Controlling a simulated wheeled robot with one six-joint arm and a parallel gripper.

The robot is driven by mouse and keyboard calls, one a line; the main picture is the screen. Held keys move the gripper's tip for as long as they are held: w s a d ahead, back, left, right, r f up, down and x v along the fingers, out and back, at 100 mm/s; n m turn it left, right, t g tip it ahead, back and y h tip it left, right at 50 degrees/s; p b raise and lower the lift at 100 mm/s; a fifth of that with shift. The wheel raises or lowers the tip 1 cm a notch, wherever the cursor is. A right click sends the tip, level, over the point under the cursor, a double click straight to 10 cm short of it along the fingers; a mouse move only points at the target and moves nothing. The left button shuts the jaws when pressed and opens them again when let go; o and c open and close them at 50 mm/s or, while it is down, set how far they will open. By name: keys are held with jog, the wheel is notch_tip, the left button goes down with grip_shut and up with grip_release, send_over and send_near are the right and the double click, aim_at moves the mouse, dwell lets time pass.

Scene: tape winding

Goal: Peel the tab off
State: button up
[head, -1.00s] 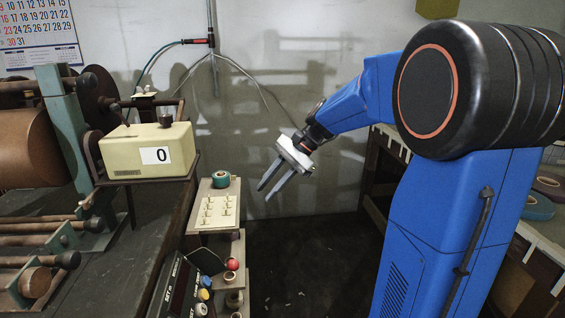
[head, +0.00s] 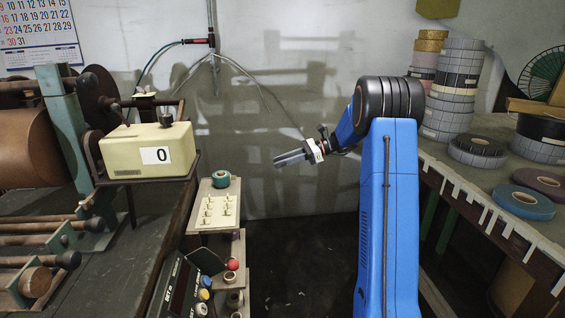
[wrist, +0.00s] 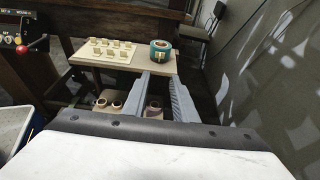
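A teal tape roll (head: 221,183) rests on a small wooden shelf behind a cream pegboard (head: 230,216). In the wrist view the roll (wrist: 151,56) is beyond my fingertips, with a small tan patch (wrist: 161,57) on its near side that may be the tab. The patch is too small to make out clearly. My gripper (head: 276,161) is to the right of the roll and above it in the head view, pointing left. In the wrist view its two fingers (wrist: 159,80) stand apart with nothing between them. It touches neither the roll nor the shelf.
A winding machine with a cream counter box (head: 147,152) reading 0 stands at the left. A control panel (head: 172,290) is below. Lower shelves hold small rolls (wrist: 100,102). A bench (head: 460,188) at the right carries tape stacks.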

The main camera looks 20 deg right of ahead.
jog(key=x, duration=1.7)
jog(key=shift+a+f, duration=0.1)
jog(key=shift+a, duration=0.05)
grip_shut()
jog(key=shift+s+d, duration=0.2)
jog(key=shift+d, duration=0.25)
jog(key=shift+s+d+f, duration=0.1)
jog(key=shift+s+d, duration=0.15)
jog(key=shift+d, duration=0.5)
jog(key=shift+s+d+r, duration=0.1)
jog(key=shift+s+d, duration=0.15)
jog(key=shift+d, duration=0.5)
jog(key=shift+s+d+f, duration=0.1)
jog(key=shift+s+d, duration=0.1)
jog(key=shift+d, duration=0.55)
